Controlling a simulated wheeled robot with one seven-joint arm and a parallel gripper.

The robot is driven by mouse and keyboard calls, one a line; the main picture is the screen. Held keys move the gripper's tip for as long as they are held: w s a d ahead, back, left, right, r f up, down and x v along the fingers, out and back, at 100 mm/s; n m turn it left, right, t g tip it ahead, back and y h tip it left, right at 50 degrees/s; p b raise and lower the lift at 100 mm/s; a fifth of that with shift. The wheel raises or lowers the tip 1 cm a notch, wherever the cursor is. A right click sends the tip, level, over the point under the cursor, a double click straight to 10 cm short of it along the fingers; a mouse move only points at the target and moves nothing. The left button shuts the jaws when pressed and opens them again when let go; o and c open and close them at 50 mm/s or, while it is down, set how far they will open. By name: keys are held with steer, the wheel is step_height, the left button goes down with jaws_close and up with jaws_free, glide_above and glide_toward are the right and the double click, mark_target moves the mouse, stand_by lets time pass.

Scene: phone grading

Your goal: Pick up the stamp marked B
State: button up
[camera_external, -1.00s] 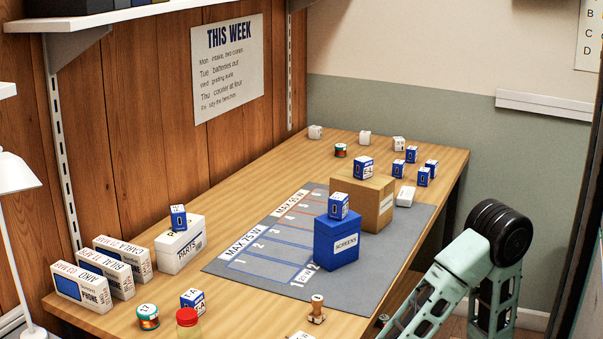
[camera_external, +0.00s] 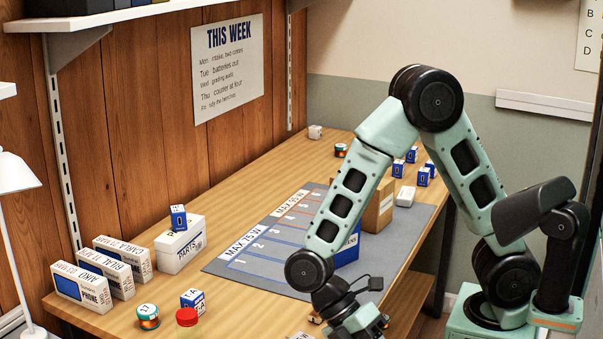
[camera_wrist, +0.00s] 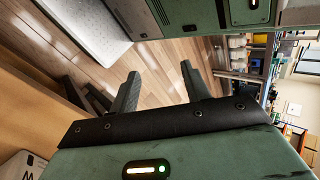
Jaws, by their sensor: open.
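In the external view, a sliver of a small wooden stamp (camera_external: 316,319) shows at the table's front edge, mostly hidden by my wrist; I cannot read its mark. No stamp with a readable B shows. My gripper hangs low over the front of the table in the external view, with its fingertips not clearly visible. In the wrist view my gripper (camera_wrist: 160,84) is open, its two dark fingers apart with nothing between them. Beyond the fingers are the wooden floor and furniture, and no stamp shows there.
A grey mat (camera_external: 238,262) covers mid-table. My arm hides much of the right side.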

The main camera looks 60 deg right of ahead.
steer(key=w+d+n+t+y+p, duration=0.2)
steer(key=d+n+t+y+p, duration=0.6)
steer(key=d+n+t+p, duration=1.25)
steer(key=w+a+n+t, duration=0.1)
steer(key=w+n, duration=0.1)
steer(key=w, duration=0.2)
steer(key=w+a+n, duration=0.2)
steer(key=w+n, duration=0.1)
steer(key=w, duration=0.2)
steer(key=w+a+f+n+t, duration=0.1)
steer(key=w+n, duration=0.2)
steer(key=w, duration=0.2)
steer(key=shift+w+a+t, duration=0.15)
steer(key=shift+a+t, duration=0.15)
steer(key=shift+t, duration=0.05)
steer(key=shift+c, duration=0.4)
jaws_close()
